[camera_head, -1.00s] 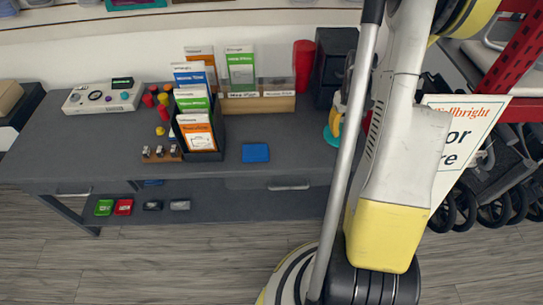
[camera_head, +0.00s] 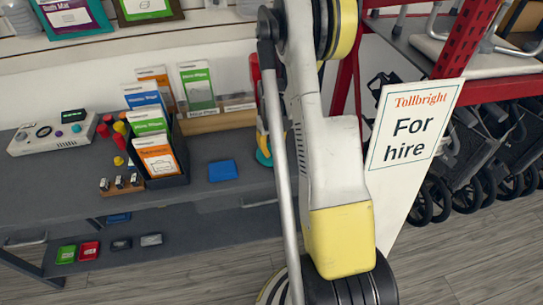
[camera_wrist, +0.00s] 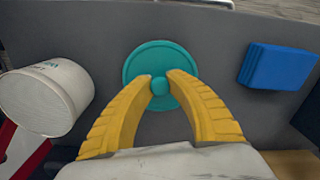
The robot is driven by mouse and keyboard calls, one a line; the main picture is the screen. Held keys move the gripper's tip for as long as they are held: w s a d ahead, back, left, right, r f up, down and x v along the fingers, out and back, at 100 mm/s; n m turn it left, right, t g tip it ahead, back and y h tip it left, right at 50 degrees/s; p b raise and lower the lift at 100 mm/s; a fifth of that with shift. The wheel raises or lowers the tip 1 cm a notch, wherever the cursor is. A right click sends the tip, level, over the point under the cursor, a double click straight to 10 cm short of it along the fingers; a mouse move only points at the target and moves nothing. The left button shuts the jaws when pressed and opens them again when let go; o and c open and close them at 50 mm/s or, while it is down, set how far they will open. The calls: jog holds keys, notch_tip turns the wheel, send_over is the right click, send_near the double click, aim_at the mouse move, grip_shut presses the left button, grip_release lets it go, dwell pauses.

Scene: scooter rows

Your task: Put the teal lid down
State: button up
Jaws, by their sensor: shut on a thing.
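The teal lid (camera_wrist: 160,58) is a round disc with a small knob, seen from above in the wrist view. The yellow fingers of my gripper (camera_wrist: 160,86) are closed on its knob. The lid is over the grey desk top (camera_wrist: 105,40); I cannot tell if it touches the desk. In the head view only a sliver of the lid (camera_head: 263,158) shows beside my arm, to the right of the blue block (camera_head: 222,170).
The blue block also shows right of the lid in the wrist view (camera_wrist: 277,67). A white cylindrical container (camera_wrist: 45,97) is left of it. A card rack (camera_head: 160,155) stands left on the desk. A "For hire" sign (camera_head: 415,125) stands right of my arm.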

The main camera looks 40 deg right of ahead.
jog(key=shift+f, duration=0.75)
jog(key=shift+f, duration=0.2)
jog(key=o, duration=0.8)
jog(key=shift+o, duration=0.2)
